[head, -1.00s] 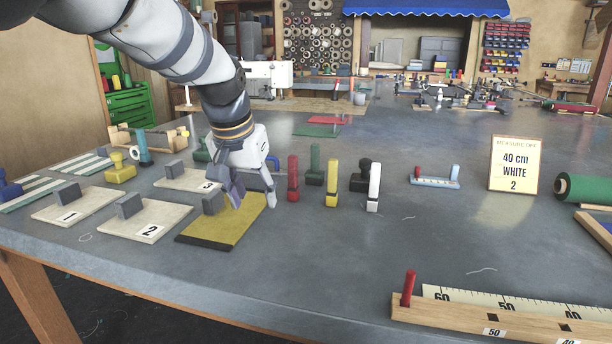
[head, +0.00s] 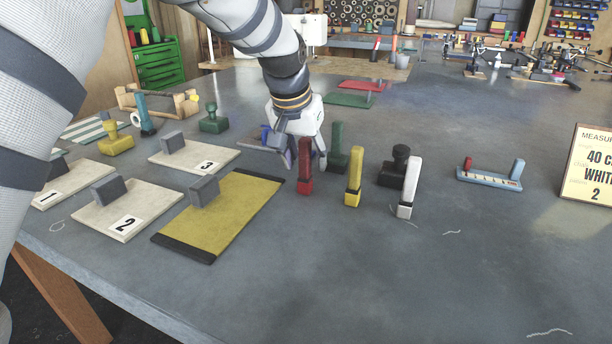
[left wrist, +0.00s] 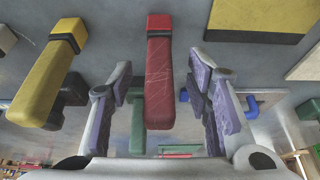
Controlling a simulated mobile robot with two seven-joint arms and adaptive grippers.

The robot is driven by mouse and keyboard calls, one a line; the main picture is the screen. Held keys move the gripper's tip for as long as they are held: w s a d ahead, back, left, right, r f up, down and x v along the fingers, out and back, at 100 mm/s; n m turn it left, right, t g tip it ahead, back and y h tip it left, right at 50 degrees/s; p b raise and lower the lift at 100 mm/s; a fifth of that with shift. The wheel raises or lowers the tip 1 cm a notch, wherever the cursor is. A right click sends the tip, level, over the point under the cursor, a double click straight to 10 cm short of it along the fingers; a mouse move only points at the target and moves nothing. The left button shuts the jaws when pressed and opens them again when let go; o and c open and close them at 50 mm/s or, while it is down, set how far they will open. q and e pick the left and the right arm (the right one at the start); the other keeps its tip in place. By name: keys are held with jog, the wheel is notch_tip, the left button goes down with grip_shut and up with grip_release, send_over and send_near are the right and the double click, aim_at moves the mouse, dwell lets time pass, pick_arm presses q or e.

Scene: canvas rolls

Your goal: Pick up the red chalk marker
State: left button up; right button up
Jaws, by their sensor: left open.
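The red chalk marker (head: 305,168) stands upright on the grey table, first in a loose group of coloured markers. My left gripper (head: 304,156) is right behind it, fingers pointing down. In the left wrist view the red marker (left wrist: 159,80) lies between the two spread, purple-padded fingers (left wrist: 160,103), with gaps on both sides. The gripper is open and holds nothing. I cannot tell how deep the marker sits between the fingers. My right gripper is not in view.
A yellow marker (head: 353,178), a green marker (head: 337,150) and a white marker (head: 408,190) stand close by, with a black stamp (head: 396,167). A yellow board (head: 232,210) lies to the left. The table front right is clear.

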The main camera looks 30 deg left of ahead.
pick_arm(q)
jog(key=x, duration=0.2)
jog(key=shift+w+f, duration=0.2)
jog(key=shift+f, duration=0.15)
jog(key=shift+r, duration=0.1)
grip_shut()
notch_tip(320, 180, up, 10)
jog(key=shift+p, duration=0.35)
